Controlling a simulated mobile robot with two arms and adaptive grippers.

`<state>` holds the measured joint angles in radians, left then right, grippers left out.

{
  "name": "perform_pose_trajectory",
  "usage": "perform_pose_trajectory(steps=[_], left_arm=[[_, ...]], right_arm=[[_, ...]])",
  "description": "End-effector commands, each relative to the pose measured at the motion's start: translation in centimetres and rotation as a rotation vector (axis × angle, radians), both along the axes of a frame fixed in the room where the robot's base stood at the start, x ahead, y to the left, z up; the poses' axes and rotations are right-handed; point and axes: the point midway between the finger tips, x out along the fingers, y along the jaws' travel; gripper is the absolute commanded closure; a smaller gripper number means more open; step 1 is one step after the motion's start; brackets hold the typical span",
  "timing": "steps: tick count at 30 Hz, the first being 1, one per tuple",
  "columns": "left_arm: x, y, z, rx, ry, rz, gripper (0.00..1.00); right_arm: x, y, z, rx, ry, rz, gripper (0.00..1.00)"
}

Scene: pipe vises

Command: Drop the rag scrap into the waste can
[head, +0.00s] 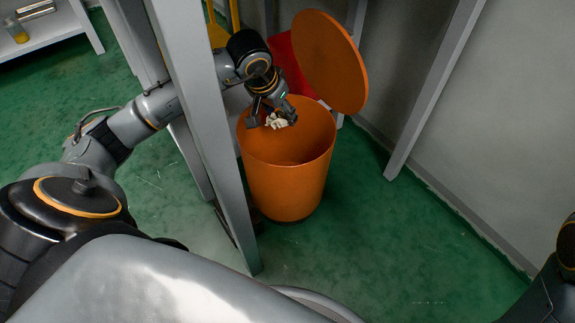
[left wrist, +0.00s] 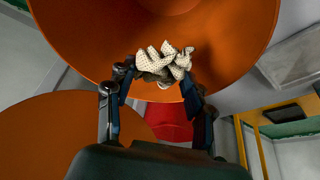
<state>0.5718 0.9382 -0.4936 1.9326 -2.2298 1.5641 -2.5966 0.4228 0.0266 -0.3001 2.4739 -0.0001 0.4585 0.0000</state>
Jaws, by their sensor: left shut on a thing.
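The orange waste can (head: 288,185) stands on the green floor with its round lid (head: 330,62) tilted up at the back. My left gripper (head: 274,120) is at the can's open mouth, near the back left of the rim. It is shut on the crumpled, cream rag scrap (head: 279,121), which has dark dots. In the left wrist view the rag scrap (left wrist: 165,62) sits between the fingertips (left wrist: 160,88), with the orange can (left wrist: 240,30) behind it. My right gripper is not in view; only part of the right arm shows at the right edge.
A grey metal post (head: 208,130) stands just left of the can, close to my left arm. Another slanted grey leg (head: 432,90) stands to the right by the wall. A red object (head: 290,65) is behind the can. Green floor is clear at the lower right.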

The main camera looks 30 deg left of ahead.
Motion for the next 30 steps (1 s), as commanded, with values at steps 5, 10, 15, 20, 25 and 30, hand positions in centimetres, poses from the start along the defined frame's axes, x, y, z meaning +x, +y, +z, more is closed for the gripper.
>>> perform_pose_trajectory(steps=[5,10,15,20,25,30], left_arm=[[0.0,0.0,-0.7,-0.001,0.001,0.0,0.77],[0.0,0.0,-0.6,-0.001,0.001,0.0,0.77],[0.0,0.0,-0.6,0.0,0.001,0.0,0.23],[0.0,0.0,-0.6,0.0,0.001,0.0,0.21],[0.0,0.0,-0.5,0.0,0.0,-0.001,0.21],[-0.5,0.1,0.9,0.003,-0.002,-0.001,0.21]], right_arm=[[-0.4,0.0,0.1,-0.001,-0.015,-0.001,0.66],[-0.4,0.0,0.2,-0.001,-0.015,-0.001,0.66],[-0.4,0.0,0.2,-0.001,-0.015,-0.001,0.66],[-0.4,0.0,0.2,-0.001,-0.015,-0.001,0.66],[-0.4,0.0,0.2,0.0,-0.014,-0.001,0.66],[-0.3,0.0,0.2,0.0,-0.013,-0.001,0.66]])
